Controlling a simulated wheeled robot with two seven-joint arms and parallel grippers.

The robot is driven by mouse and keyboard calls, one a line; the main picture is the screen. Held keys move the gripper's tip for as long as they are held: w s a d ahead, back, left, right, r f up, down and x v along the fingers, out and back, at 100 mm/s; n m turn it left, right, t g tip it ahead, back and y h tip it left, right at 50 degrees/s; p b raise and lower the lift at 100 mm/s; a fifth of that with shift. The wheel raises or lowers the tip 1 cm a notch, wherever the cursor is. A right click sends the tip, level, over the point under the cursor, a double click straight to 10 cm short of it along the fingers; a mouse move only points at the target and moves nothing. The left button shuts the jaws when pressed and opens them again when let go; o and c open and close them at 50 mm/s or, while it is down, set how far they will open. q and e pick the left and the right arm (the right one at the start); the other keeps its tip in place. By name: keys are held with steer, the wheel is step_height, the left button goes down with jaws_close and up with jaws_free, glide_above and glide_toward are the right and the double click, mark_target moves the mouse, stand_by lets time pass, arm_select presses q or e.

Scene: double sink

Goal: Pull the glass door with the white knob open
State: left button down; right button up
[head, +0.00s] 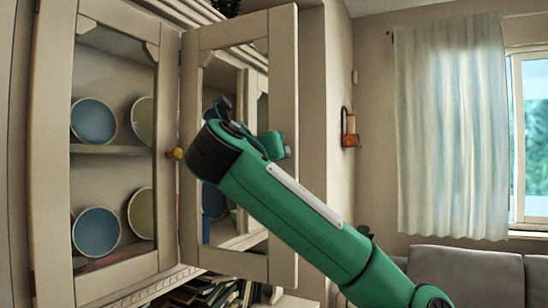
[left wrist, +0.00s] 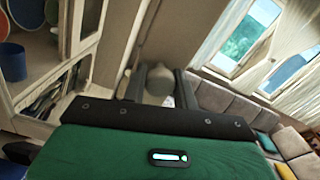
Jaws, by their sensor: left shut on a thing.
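A cream-framed glass door (head: 283,60) stands at an angle to the neighbouring glass door, its right edge nearer to me. Shelves and bowls show in its pane. My left gripper (left wrist: 160,88) is shut on a whitish knob (left wrist: 158,80), seen between its dark fingers in the left wrist view. In the head view my green arm crosses in front of this door from the lower right and hides the knob; the gripper (head: 245,130) there is mostly covered by its own wrist. My right gripper is out of view.
The left glass door (head: 50,160) has a yellow knob (head: 175,153), with blue and yellowish bowls behind it. Books (head: 205,290) lie below the cabinet. A grey sofa (head: 465,272) and a curtained window (head: 530,130) are at the right.

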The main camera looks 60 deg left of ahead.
arm_select(q)
steer(key=shift+r, duration=0.1)
steer(key=c, duration=1.1)
jaws_free()
steer(key=shift+s+d, duration=0.1)
steer(key=shift+s, duration=0.05)
steer(key=shift+b+v, duration=2.15)
steer(key=shift+v, duration=4.65)
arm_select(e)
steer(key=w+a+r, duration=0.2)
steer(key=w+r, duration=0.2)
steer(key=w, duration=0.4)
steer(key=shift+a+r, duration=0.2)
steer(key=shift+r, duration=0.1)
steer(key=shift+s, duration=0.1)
